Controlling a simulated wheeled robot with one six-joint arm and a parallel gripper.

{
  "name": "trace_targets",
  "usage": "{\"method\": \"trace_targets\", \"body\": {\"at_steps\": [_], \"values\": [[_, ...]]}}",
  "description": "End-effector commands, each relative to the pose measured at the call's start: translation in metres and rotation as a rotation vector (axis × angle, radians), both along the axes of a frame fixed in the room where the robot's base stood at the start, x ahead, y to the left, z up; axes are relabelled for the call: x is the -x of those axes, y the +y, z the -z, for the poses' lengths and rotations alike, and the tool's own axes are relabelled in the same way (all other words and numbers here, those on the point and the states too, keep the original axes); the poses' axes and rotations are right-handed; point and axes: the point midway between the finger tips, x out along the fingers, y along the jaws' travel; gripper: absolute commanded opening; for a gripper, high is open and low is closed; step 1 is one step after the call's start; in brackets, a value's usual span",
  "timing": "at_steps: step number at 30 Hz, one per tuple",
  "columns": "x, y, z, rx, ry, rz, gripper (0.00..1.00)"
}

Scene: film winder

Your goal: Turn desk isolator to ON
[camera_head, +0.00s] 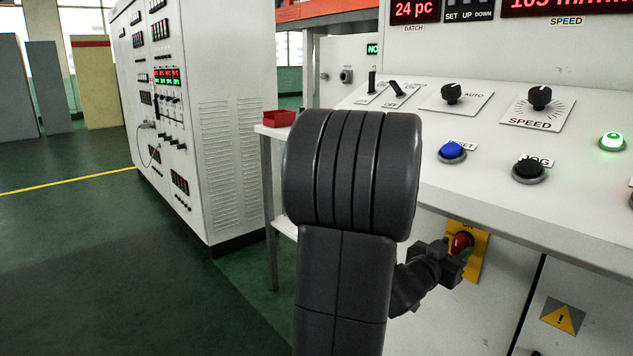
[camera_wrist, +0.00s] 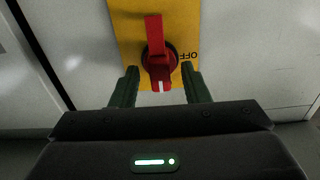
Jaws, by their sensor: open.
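The desk isolator is a red handle (camera_head: 460,242) on a yellow plate (camera_head: 480,262), low on the desk's front panel. In the wrist view the red handle (camera_wrist: 154,40) stands upright in the picture over a dark round base, with a white mark at its lower end. An upside-down OFF label (camera_wrist: 188,54) is right of it on the yellow plate (camera_wrist: 127,22). My gripper (camera_wrist: 160,84) is open, one finger on each side of the handle's lower end, with gaps visible. In the head view my gripper (camera_head: 446,262) is close before the handle and partly hides it.
The desk (camera_head: 560,215) overhangs the isolator, with a blue button (camera_head: 452,151), a black JOG button (camera_head: 529,168) and knobs on its sloped top. A warning sign (camera_head: 563,316) is at lower right. A white cabinet (camera_head: 215,110) stands left, with open floor before it.

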Motion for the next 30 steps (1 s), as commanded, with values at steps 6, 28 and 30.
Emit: {"method": "trace_targets", "body": {"at_steps": [6,28,30], "values": [[-0.001,-0.001,0.000,0.008,0.009,0.000,0.42],[0.051,0.062,-0.002,0.000,0.001,-0.005,0.42],[0.060,0.072,-0.002,-0.001,0.001,-0.005,0.42]]}}
